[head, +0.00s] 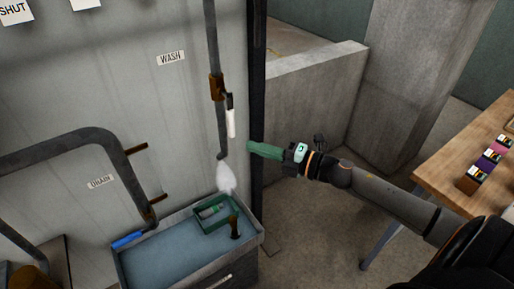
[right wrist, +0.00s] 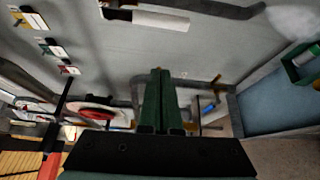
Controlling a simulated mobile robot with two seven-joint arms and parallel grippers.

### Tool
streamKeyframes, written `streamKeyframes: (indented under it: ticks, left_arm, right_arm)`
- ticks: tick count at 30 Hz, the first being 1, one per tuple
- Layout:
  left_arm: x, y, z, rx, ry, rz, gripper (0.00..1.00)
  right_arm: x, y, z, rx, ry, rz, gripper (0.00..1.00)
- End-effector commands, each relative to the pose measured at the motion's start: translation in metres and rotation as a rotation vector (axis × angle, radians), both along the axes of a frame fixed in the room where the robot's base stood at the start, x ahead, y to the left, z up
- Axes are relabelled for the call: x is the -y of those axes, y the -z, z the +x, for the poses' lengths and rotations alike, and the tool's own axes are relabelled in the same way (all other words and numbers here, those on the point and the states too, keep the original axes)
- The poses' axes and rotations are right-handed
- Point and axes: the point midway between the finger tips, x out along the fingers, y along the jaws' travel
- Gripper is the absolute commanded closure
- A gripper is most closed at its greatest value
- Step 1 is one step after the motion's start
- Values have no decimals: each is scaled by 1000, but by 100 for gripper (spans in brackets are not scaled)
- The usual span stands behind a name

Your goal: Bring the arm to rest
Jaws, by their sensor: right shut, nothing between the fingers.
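My right arm (head: 385,197) reaches in from the lower right in the head view. My right gripper (head: 252,147) has green fingers, shut together with nothing between them. It is in the air, to the right of the wash pipe (head: 221,135) and its white-handled lever (head: 231,120), apart from both in the picture. In the right wrist view the shut fingers of my right gripper (right wrist: 160,73) point toward the grey wall. My left gripper is not in view.
White spray (head: 225,178) hangs below the wash pipe. A basin (head: 253,238) with bluish water holds a green basket (head: 230,222). A drain pipe (head: 65,137) is at left. A wooden table (head: 453,158) with several small boxes stands at right. Bare floor shows between.

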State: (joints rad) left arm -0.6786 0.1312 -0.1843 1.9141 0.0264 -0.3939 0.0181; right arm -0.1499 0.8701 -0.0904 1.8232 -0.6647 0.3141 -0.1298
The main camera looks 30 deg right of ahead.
Motion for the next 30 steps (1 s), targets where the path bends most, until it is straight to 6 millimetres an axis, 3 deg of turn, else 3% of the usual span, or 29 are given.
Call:
streamKeyframes:
  ticks: [12, 16, 20, 22, 27, 30]
  left_arm:
    - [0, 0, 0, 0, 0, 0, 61]
    - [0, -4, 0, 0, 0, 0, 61]
    - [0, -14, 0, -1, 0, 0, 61]
    - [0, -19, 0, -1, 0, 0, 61]
    - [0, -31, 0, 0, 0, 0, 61]
    - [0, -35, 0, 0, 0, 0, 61]
  right_arm:
    - [-1, 1, 0, -5, 3, 8, 100]
    - [-5, 18, -7, -73, 58, 122, 100]
    - [-16, 65, -30, -262, 212, 398, 100]
    - [-25, 100, -52, -408, 330, 580, 100]
    - [-61, 180, -126, -780, 617, 966, 100]
    - [-87, 209, -166, -951, 741, 1120, 100]
